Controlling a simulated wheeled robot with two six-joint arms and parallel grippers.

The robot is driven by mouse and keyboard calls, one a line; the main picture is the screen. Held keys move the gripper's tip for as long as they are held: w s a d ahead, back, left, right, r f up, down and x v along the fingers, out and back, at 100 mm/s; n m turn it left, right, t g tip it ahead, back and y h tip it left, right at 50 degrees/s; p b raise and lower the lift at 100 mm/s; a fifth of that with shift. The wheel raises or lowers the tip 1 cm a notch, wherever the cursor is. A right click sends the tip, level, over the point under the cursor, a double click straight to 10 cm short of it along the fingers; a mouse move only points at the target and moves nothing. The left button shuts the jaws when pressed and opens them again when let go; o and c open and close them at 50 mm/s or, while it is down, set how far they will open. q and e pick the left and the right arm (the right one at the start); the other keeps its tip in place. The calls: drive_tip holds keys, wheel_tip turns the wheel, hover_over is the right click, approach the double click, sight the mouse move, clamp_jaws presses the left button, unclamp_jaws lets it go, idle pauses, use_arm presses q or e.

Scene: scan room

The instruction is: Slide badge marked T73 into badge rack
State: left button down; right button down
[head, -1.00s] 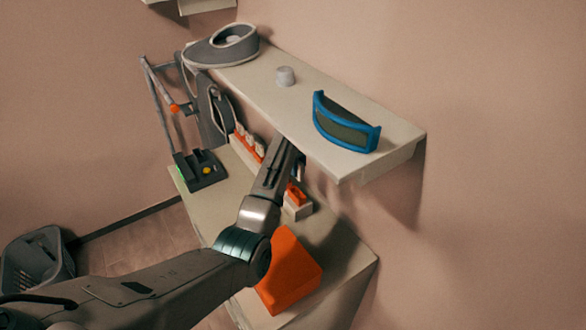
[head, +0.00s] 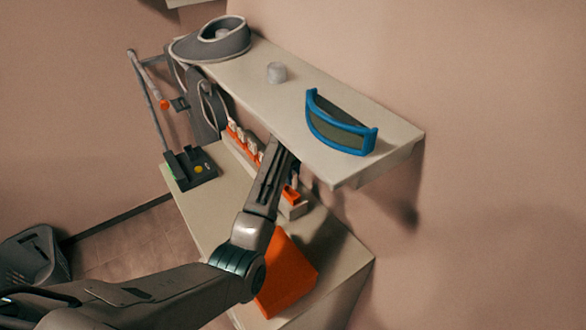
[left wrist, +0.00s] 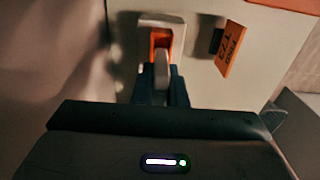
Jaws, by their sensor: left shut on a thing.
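My left gripper (left wrist: 163,88) points at a pale block with an orange inside (left wrist: 161,38). It is shut on a slim grey piece with a rounded end (left wrist: 162,70), in front of the orange opening; I cannot read any mark on it. An orange plate marked T73 (left wrist: 231,48) stands to the right in the wrist view, apart from the fingers. In the head view the pale block with its orange part (head: 293,207) is on the lower counter, by the arm's end; the fingertips are mostly hidden under the shelf. The right gripper is out of view.
The upper shelf (head: 240,80) overhangs the work spot and holds a blue-rimmed visor (head: 340,125), a small grey cylinder (head: 277,72) and a grey ring-shaped item (head: 212,42). An orange wedge (head: 288,278) and a black device (head: 190,168) sit on the counter.

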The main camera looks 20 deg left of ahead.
use_arm(q)
drive_tip(key=shift+f, duration=0.9)
drive_tip(key=shift+w+f, duration=0.1)
drive_tip(key=shift+f, duration=0.2)
drive_tip(key=shift+a+f, duration=0.1)
drive_tip(key=shift+f, duration=0.75)
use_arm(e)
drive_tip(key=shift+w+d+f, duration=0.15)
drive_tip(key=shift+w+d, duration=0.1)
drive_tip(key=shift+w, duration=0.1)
use_arm(q)
drive_tip(key=c, duration=1.4)
unclamp_jaws()
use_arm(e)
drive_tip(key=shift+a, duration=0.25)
